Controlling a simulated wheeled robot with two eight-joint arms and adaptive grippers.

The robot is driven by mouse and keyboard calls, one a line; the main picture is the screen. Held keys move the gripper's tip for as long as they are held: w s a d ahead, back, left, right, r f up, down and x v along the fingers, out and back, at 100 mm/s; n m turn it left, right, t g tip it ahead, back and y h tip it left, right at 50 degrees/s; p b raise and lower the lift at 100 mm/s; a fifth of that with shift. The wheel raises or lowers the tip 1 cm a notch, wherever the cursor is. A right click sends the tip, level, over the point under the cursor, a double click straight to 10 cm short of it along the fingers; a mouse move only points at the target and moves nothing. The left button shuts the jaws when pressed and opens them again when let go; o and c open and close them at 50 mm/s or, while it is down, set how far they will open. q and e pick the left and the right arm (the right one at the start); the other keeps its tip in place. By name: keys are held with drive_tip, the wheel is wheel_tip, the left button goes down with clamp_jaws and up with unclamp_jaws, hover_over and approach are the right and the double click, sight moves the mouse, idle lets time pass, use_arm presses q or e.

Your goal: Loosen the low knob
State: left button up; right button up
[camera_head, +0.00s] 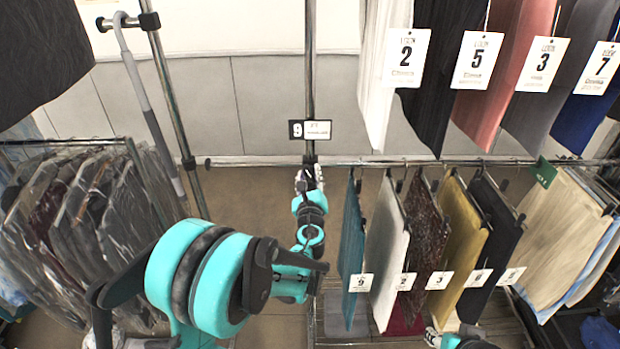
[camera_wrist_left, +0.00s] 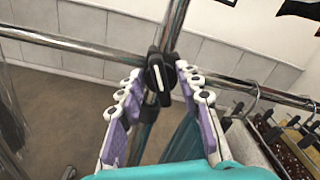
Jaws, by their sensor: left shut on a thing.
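The low knob (camera_wrist_left: 157,73) is black with a white line along its face. It sits where the upright chrome post meets the horizontal rail. In the wrist view the line stands almost upright, leaning slightly. My left gripper (camera_wrist_left: 160,78) is shut on the knob, with one purple-padded finger on each side of it. In the head view my left gripper (camera_head: 309,178) reaches up to the post just below the number 9 tag, and the fingers mostly hide the knob there. My right gripper (camera_head: 436,338) shows only partly at the bottom edge, and its jaws cannot be made out.
Numbered garments (camera_head: 380,245) hang on the low rail (camera_head: 400,162) just right of my left gripper. More tagged garments hang above at the upper right. Plastic-covered clothes (camera_head: 80,215) hang at left. A hooked grey pole (camera_head: 140,92) leans beside another post.

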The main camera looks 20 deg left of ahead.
use_arm(q)
drive_tip(key=n, duration=0.3)
drive_tip(key=n+b, duration=0.1)
drive_tip(key=n, duration=0.2)
drive_tip(key=shift+a+f, duration=0.15)
drive_tip(key=shift+f, duration=0.05)
drive_tip(key=n+b, duration=0.1)
drive_tip(key=n, duration=0.5)
drive_tip(key=shift+f+n, duration=0.1)
drive_tip(key=shift+n, duration=0.2)
drive_tip(key=o, duration=1.1)
drive_tip(key=shift+o, duration=0.2)
drive_tip(key=v, duration=1.2)
